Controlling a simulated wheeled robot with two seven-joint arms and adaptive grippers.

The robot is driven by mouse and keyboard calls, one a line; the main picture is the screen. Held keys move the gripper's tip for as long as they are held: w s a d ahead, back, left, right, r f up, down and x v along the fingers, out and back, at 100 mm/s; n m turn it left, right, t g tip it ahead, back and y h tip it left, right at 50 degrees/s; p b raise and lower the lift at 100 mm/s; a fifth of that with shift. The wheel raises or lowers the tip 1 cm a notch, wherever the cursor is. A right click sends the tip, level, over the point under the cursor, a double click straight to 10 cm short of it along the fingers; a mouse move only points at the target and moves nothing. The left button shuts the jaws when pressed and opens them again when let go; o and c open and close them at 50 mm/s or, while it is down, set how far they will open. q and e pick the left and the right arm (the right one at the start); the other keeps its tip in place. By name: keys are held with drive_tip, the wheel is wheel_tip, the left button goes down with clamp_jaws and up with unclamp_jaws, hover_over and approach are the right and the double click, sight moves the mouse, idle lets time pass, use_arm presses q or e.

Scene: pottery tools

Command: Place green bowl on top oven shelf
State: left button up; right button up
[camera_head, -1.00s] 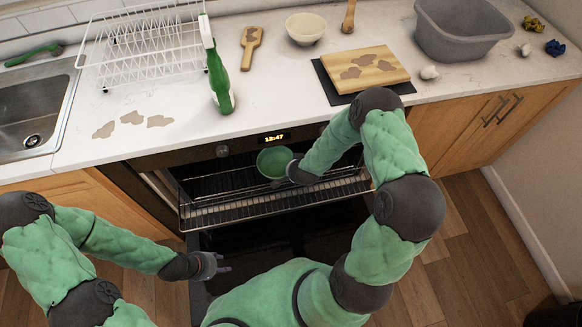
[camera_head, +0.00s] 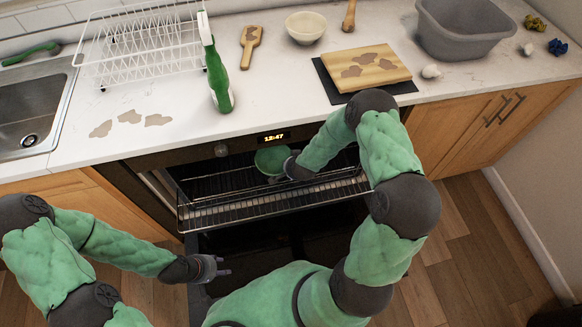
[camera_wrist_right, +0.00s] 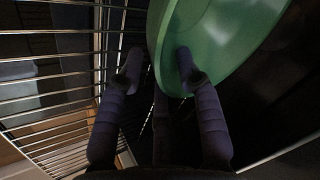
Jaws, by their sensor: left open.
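The green bowl (camera_head: 271,160) is inside the open oven, above or at the wire shelf (camera_head: 240,187). Whether it touches the shelf is unclear. My right gripper (camera_head: 286,167) is at the bowl's right side and moves with it. In the right wrist view, the bowl (camera_wrist_right: 230,35) fills the upper right, tilted, with its rim between the gripper's fingers (camera_wrist_right: 158,62). One finger overlaps its inside; the other is outside. The gripper seems shut on the rim. My left gripper (camera_head: 219,267) is open and empty, low in front of the oven.
The counter above holds a spray bottle (camera_head: 218,85), white dish rack (camera_head: 140,55), cream bowl (camera_head: 306,27), cutting board (camera_head: 362,69) and grey basin (camera_head: 460,35). The oven's front edge and shelf wires (camera_wrist_right: 55,95) lie close to the right gripper.

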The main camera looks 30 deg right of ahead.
drive_tip(key=shift+r, duration=0.15)
drive_tip(key=shift+s+r+p, duration=0.1)
drive_tip(key=shift+r+p, duration=0.2)
drive_tip(key=shift+r, duration=0.05)
drive_tip(key=d+p+v, duration=0.1)
drive_tip(key=p+v, duration=0.3)
drive_tip(key=v, duration=0.6)
drive_tip(key=s+a+f+n+g+y, duration=0.2)
drive_tip(key=s+a+f+n+g, duration=0.1)
drive_tip(key=s+a, duration=0.5)
drive_tip(key=s+a+f+n+g+y, duration=0.3)
drive_tip(key=s+a+n, duration=0.2)
drive_tip(key=s+a, duration=0.3)
drive_tip(key=a, duration=0.2)
drive_tip(key=shift+s+a, duration=0.25)
drive_tip(key=shift+a, duration=0.15)
drive_tip(key=shift+f, duration=0.15)
